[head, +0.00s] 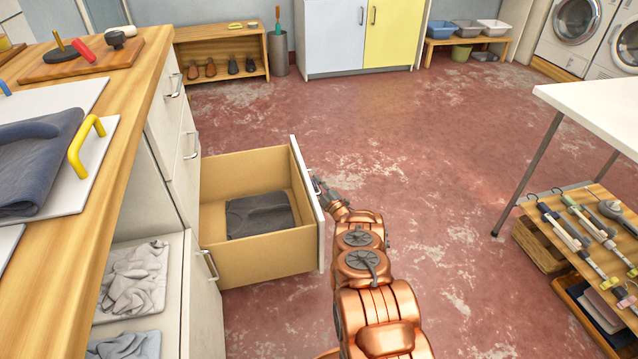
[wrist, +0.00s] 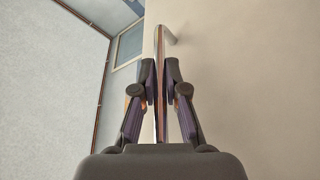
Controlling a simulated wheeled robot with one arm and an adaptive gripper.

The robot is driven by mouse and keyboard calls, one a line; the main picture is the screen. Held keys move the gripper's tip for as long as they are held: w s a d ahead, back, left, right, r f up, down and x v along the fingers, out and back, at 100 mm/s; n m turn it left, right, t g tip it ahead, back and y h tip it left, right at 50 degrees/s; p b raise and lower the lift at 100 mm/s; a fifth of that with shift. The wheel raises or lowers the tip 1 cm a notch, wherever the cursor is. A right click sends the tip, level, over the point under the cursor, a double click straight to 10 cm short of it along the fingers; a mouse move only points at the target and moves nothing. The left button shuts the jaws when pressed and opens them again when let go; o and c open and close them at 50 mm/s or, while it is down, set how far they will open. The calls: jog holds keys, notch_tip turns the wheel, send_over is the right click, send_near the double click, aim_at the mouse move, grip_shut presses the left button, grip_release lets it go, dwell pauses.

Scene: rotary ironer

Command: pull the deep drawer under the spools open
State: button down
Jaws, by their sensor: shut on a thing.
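The deep drawer (head: 262,261) stands pulled well out of the wooden-topped counter, its pale front facing right. A folded dark grey cloth (head: 260,214) lies on its floor. My gripper (head: 319,187) is at the outer side of the drawer front, shut on the drawer handle. In the wrist view the two dark fingers of my gripper (wrist: 160,75) close from both sides on the slim handle (wrist: 160,40). The handle is mostly hidden by the fingers in the head view. A board with a red piece and dark round pieces (head: 85,52) sits on the counter; I cannot tell if these are spools.
Other closed drawers (head: 187,150) sit beside the open one. An open compartment with grey cloths (head: 133,280) is nearer. A white table (head: 600,112) and a low tool shelf (head: 590,225) stand at right. The red floor between is clear.

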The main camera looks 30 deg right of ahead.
jog(key=c, duration=1.5)
grip_release()
jog(key=shift+d, duration=0.1)
jog(key=v, duration=1.2)
